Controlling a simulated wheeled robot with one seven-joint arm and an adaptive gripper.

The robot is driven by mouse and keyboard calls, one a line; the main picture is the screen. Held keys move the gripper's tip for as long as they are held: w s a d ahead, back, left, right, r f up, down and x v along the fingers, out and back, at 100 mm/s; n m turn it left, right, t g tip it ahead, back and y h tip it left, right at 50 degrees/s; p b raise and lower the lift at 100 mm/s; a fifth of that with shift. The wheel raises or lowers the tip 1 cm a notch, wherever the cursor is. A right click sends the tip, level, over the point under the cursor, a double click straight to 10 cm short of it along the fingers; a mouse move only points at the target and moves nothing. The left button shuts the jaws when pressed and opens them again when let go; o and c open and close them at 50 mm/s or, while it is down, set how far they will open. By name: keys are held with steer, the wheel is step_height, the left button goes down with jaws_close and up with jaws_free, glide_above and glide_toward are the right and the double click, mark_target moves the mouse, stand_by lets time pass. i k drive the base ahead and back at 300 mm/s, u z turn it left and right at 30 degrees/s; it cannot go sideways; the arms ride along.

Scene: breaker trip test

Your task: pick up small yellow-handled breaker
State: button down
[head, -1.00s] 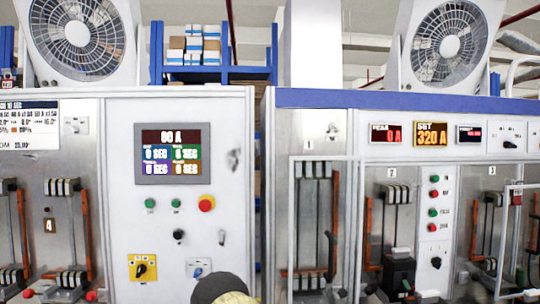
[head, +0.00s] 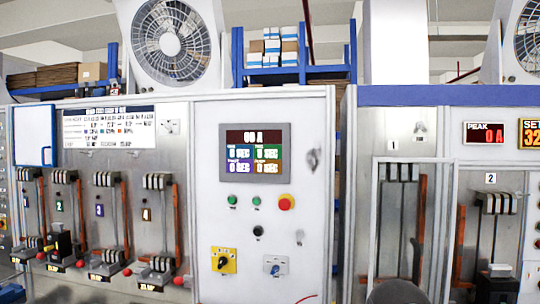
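A larger black breaker (head: 497,287) stands in bay 2 of the right bench, cut by the bottom edge. A dark rounded part, probably of my arm, shows at the bottom edge right of centre. My gripper's fingers are not in view.
The left bench has several numbered bays with red knobs along a low shelf (head: 155,277). A control panel (head: 265,190) with a screen, buttons and a yellow rotary switch (head: 223,260) stands between the bays and the right bench (head: 370,135).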

mark_target(61, 237)
steer(key=u, duration=1.75)
steer(key=k, duration=0.6)
steer(key=u, duration=1.1)
steer(key=i, duration=2.4)
steer(key=z, duration=1.55)
steer(key=i, duration=0.6)
steer(key=z, duration=0.55)
